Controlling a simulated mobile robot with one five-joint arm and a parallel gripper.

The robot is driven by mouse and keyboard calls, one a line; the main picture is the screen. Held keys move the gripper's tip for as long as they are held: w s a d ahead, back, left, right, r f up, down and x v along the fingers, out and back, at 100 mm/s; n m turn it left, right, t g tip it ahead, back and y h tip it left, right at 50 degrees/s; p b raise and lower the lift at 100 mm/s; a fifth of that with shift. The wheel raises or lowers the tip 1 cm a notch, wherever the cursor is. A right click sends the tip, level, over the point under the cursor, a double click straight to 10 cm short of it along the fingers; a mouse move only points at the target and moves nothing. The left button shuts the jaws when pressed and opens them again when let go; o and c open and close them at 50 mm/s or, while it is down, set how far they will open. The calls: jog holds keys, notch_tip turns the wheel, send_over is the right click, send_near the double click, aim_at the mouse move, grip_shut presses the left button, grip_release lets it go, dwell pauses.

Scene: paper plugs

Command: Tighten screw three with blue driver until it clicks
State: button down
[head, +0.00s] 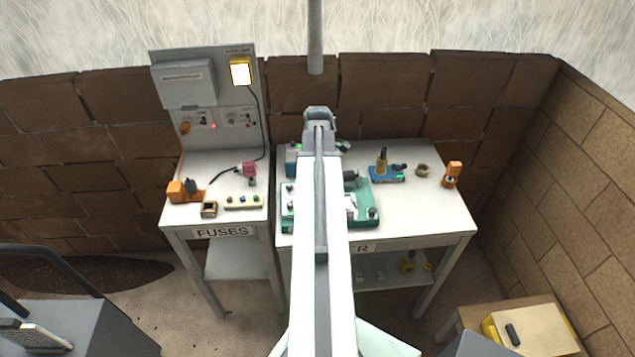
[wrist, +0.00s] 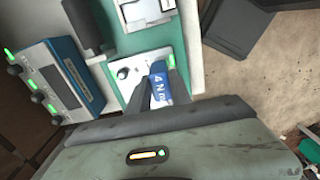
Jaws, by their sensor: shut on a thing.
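In the wrist view my gripper (wrist: 160,80) is shut on a small blue piece with white lettering (wrist: 157,88), probably the blue driver. Its lower end is hidden by the fingers. It is over or against a white panel on a green board (wrist: 116,88), with a black knob and green lights; I cannot tell whether it touches. The green board (head: 362,207) also shows in the head view, partly behind my arm. My gripper is not clear in the head view. No screw can be made out.
A blue box with knobs and green lights (wrist: 62,80) stands left of the board. An orange item (head: 453,172) is at the right. The fuses table (head: 232,187) is at the left.

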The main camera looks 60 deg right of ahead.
jog(key=shift+w, duration=0.2)
jog(key=shift+n, duration=0.6)
jog(key=shift+r+p, duration=1.1)
notch_tip(320, 180, up, 5)
jog(key=p, duration=0.5)
